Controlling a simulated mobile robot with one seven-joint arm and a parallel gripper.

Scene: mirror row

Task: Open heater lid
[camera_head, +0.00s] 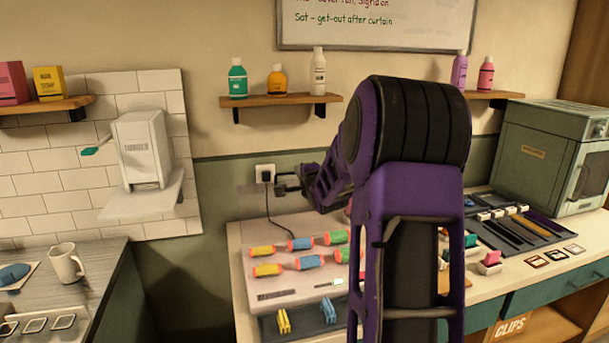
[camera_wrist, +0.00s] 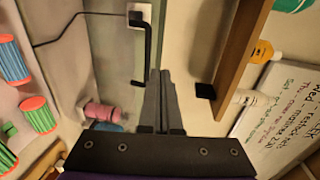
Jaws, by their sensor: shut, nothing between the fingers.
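The heater (camera_head: 290,284) is a pale box on the table with several coloured rollers on its top. Its clear lid (camera_head: 252,206) appears raised, standing up behind the rollers. The lid also shows in the wrist view (camera_wrist: 112,55), with a black bar handle (camera_wrist: 147,52) near its edge. My gripper (camera_wrist: 160,74) is shut and empty, with its fingertips close beside the lower end of the handle in that view. I cannot tell whether they touch it. In the head view my arm hides the heater's right part.
A wall socket (camera_head: 265,173) with a plugged cord is just behind the lid. A wooden shelf (camera_head: 280,100) with bottles is above. A dark tray (camera_head: 515,236) and a green oven-like box (camera_head: 545,157) stand to the right.

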